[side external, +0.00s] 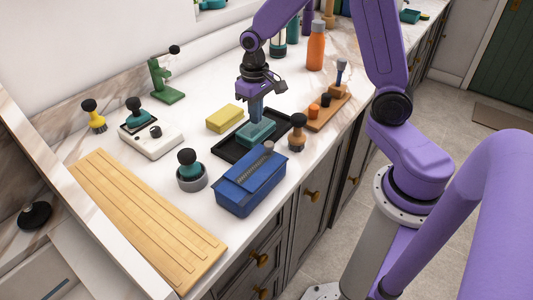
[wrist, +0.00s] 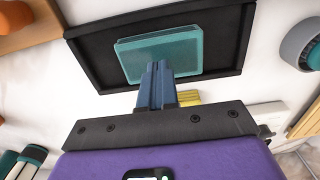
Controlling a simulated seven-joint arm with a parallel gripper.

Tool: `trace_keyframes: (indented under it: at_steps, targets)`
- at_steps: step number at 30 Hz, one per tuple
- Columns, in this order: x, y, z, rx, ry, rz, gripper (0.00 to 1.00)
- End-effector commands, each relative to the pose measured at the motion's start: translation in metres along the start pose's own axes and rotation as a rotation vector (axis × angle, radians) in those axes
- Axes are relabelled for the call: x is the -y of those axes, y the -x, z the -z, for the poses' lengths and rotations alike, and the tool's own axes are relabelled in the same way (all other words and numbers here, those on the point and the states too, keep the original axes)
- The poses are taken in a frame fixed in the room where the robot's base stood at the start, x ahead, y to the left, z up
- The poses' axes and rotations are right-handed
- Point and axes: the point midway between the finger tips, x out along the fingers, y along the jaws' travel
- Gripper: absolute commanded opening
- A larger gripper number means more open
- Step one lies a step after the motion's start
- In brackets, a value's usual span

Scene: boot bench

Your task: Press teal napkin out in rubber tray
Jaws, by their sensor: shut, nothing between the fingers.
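The teal napkin (side external: 262,135) is a small, thick folded square lying inside the black rubber tray (side external: 228,154) on the counter. In the wrist view the napkin (wrist: 190,50) lies within the tray (wrist: 90,50), with bare black floor around it. My gripper (side external: 256,121) points down over the napkin, fingers shut and empty. In the wrist view the blue-grey fingers of my gripper (wrist: 157,68) overlap the napkin's near edge. I cannot tell whether the tips touch it; they hide a little of it.
A blue box (side external: 250,182) stands in front of the tray. A yellow block (side external: 225,118) lies behind it. A grey round pot (side external: 191,178) and a wooden board (side external: 145,220) are left.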

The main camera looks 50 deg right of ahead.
Motion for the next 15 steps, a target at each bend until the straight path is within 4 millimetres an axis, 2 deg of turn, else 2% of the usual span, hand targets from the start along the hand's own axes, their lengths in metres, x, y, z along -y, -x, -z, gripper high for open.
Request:
trace_keyframes:
  at_steps: [15]
  targets:
    - [0.0,-0.0086,0.0,0.001,0.0,0.0,0.0]
